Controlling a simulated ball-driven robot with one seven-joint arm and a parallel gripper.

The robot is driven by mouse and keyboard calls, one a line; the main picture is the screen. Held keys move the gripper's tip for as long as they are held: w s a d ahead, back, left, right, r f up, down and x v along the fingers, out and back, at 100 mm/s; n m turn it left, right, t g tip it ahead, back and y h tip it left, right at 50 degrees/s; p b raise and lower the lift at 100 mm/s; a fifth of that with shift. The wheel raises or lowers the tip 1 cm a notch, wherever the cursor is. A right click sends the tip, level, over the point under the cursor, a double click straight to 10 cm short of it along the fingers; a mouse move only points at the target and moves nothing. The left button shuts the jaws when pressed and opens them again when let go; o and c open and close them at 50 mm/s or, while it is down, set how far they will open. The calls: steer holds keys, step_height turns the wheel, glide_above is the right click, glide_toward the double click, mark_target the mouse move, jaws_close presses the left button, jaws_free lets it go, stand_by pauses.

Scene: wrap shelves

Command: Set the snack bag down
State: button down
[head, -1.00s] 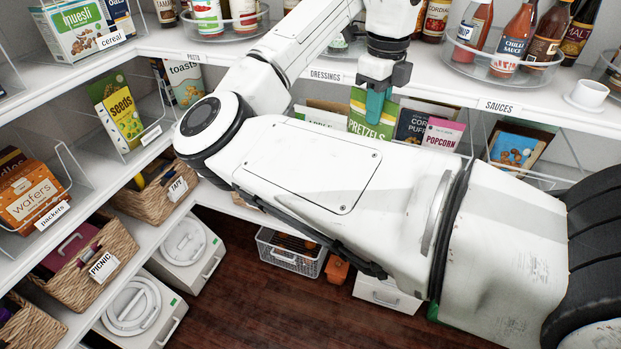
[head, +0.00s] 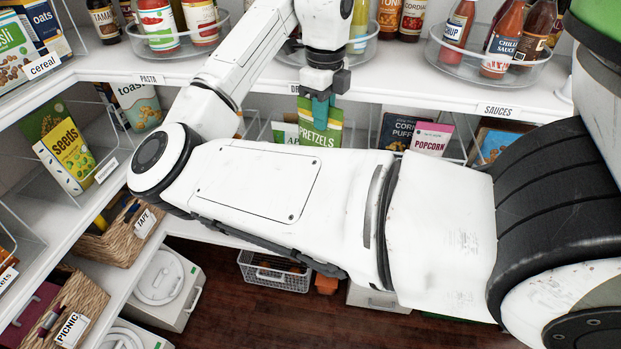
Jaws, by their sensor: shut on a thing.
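My gripper (head: 320,108) is in the upper middle of the head view, pointing down in front of the shelf.
A pink popcorn bag (head: 432,138) and a dark corn puffs bag (head: 395,130) stand to the right. A clear divider rack (head: 257,130) is to the left. Sauce bottles on a clear turntable (head: 497,66) stand on the shelf above. My arm hides much of the lower shelf.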

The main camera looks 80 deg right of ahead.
mark_target(318, 143)
step_height(318, 143, down, 15)
steer(key=shift+r+p, duration=0.1)
steer(key=shift+p, duration=0.45)
steer(key=shift+f, duration=0.25)
steer(key=c, duration=1.2)
jaws_free()
steer(key=shift+r, duration=0.1)
step_height(318, 143, up, 12)
steer(key=b, duration=0.1)
steer(key=shift+r, duration=0.15)
